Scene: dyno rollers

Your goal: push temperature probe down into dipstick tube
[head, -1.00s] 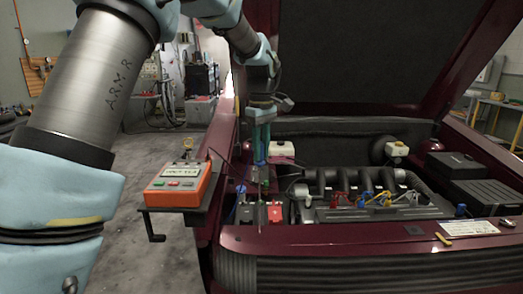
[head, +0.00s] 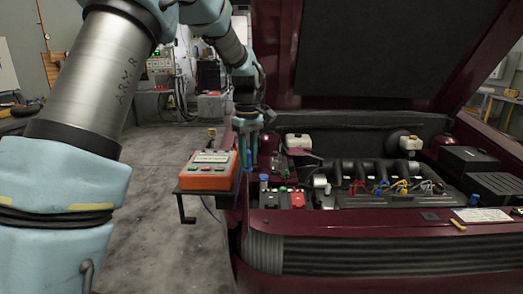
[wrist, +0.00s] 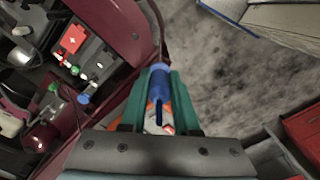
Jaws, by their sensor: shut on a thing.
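My gripper (head: 248,160) hangs upright over the car's left fender, beside the orange tester box. In the wrist view its teal fingers (wrist: 160,78) are shut on a blue cylindrical piece (wrist: 160,85), which looks like the handle of the temperature probe. The dipstick tube cannot be picked out for certain. A blue-capped part (wrist: 83,98) and a small green part (wrist: 75,70) stand in the engine bay, left of the fingers in the wrist view.
The orange tester box (head: 211,171) sits on a shelf at the car's side, close to my gripper. A red battery cover (head: 297,199) and the engine (head: 375,177) lie to the right under the raised hood (head: 400,60). Open floor (head: 155,230) lies left of the car.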

